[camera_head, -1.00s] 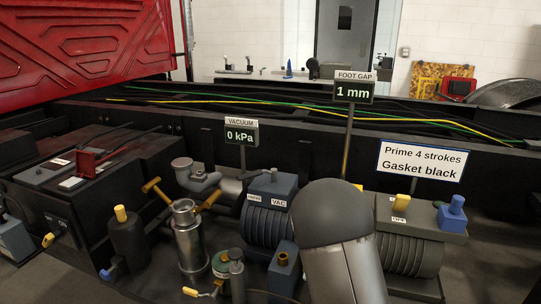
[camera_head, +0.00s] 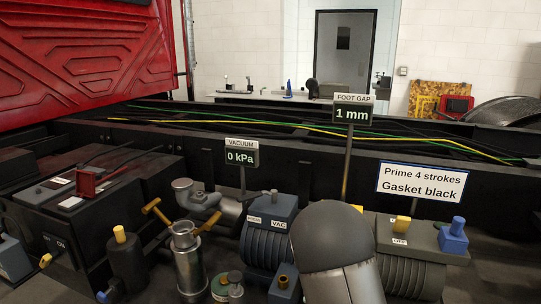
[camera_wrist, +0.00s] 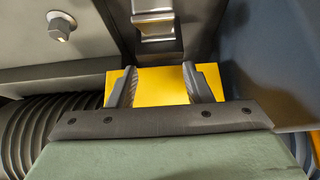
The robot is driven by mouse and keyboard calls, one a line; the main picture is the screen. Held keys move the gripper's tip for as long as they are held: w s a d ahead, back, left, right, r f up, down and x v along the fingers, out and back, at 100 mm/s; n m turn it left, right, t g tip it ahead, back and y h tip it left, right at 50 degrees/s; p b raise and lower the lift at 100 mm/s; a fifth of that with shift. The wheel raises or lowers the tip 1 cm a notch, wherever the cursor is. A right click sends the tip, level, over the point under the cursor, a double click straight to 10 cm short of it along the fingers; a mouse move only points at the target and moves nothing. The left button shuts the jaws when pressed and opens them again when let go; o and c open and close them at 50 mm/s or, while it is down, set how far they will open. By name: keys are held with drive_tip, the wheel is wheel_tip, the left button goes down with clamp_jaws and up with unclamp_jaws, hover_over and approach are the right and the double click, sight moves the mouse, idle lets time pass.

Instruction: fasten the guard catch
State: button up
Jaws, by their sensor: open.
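My gripper (camera_wrist: 161,85) shows in the wrist view with its two dark fingers apart. A flat yellow piece (camera_wrist: 160,88) lies behind and between the fingers; I cannot tell whether they touch it. A bright metal clip (camera_wrist: 154,22), which may be the guard catch, sits just beyond the fingertips at the top of the picture. I cannot tell whether it is fastened. In the head view my arm covers the area in front of the machines, and my gripper is hidden there.
In the wrist view a bolt head (camera_wrist: 61,27) stands out at upper left, with ribbed hose (camera_wrist: 25,135) below. A blue-grey wall (camera_wrist: 275,65) is close on the right. The head view shows a ribbed blue unit (camera_head: 268,245), a grey unit (camera_head: 405,275) and a metal cylinder (camera_head: 189,265).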

drive_tip(key=shift+p+v, duration=1.9)
drive_tip(key=shift+v, duration=1.05)
